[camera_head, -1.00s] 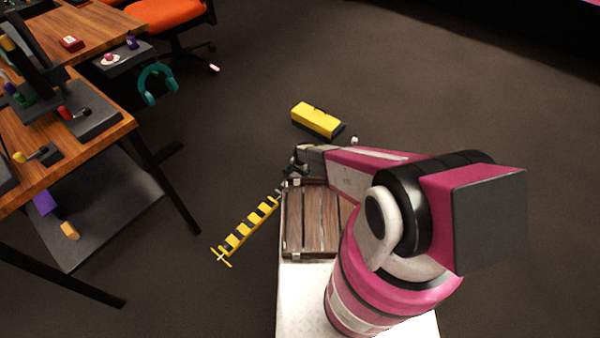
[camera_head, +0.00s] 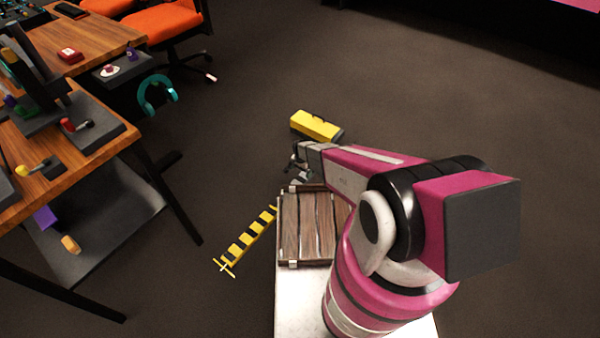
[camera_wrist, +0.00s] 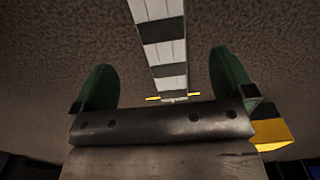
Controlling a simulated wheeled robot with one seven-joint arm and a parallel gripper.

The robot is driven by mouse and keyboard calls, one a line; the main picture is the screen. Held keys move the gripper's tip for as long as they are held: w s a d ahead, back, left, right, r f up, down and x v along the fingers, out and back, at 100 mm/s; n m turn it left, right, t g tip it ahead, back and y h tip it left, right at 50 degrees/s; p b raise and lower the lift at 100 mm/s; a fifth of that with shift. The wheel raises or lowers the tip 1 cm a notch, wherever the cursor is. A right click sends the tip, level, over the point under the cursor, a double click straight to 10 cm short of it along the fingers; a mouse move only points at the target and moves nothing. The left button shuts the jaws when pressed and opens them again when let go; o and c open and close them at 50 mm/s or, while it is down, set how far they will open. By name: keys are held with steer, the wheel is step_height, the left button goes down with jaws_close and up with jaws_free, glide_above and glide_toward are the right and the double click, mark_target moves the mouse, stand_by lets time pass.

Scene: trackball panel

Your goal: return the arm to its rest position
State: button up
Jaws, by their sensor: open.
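My magenta and white arm (camera_head: 350,172) is bent, its forearm reaching away past the wooden crate on my base. My gripper (camera_head: 296,170) is partly hidden at the forearm's far end, just beyond the crate and near the yellow box. In the wrist view, the two green fingers of my gripper (camera_wrist: 163,84) stand wide apart with nothing held between them. A striped bar shows beyond them, apart from the fingers.
A wooden crate (camera_head: 303,228) sits on my base. A yellow-and-black striped bar (camera_head: 247,243) lies left of it; a yellow box (camera_head: 316,124) lies beyond my gripper. A wooden table (camera_head: 108,40) and orange chair (camera_head: 170,22) stand left. The floor at right is clear.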

steer(key=shift+r, duration=0.1)
steer(key=s+d+r+n, duration=0.2)
steer(key=s+d+r, duration=0.3)
steer(key=r, duration=1)
steer(key=s+d+r+n, duration=0.3)
steer(key=s+d+r, duration=0.2)
steer(key=r, duration=1)
steer(key=s+d+r+n, duration=0.2)
steer(key=s+d+r, duration=0.4)
steer(key=r, duration=1)
steer(key=s, duration=0.3)
steer(key=shift+n, duration=0.3)
